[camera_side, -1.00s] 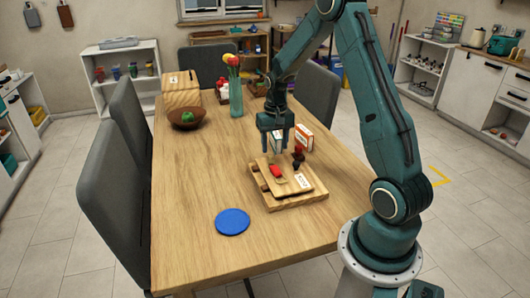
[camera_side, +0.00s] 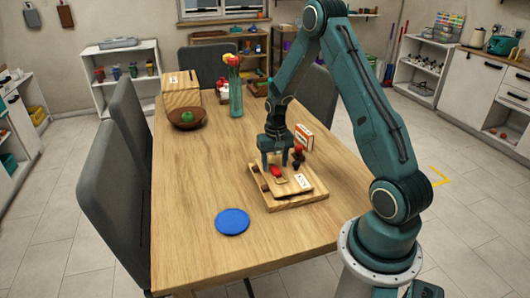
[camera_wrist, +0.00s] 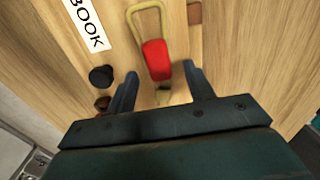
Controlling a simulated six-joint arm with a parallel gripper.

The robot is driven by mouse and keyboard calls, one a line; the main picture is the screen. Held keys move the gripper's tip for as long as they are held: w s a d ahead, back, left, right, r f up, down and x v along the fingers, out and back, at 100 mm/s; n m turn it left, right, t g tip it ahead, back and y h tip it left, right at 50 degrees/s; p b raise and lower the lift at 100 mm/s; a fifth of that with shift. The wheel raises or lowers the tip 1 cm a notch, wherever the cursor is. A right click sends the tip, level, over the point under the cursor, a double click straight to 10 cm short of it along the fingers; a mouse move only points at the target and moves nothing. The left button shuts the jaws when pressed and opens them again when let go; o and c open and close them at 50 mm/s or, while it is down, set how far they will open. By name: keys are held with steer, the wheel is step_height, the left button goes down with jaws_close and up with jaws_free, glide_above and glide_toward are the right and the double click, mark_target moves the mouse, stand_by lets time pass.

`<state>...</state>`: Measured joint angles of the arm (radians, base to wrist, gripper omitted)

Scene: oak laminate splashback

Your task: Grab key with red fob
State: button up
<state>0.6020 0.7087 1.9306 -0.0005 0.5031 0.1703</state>
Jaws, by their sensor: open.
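The red fob (camera_side: 277,171) lies on a wooden board (camera_side: 290,204) on the table. In the wrist view the red fob (camera_wrist: 157,60) has a brass-coloured loop (camera_wrist: 147,20) at its upper end and a small metal piece (camera_wrist: 163,95) at its lower end, which may be the key. My gripper (camera_side: 275,165) is open and low over the board, right at the fob in the side view. In the wrist view my gripper (camera_wrist: 161,78) has one finger on each side of the fob's lower end, with gaps on both sides. Whether the fingertips touch the board is unclear.
A white label reading "BOOK" (camera_wrist: 88,22) and a dark round knob (camera_wrist: 101,76) are left of the fob. An orange-and-white box (camera_side: 304,138) stands behind the board.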

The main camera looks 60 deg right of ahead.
steer(key=shift+f, duration=0.55)
steer(key=c, duration=1.1)
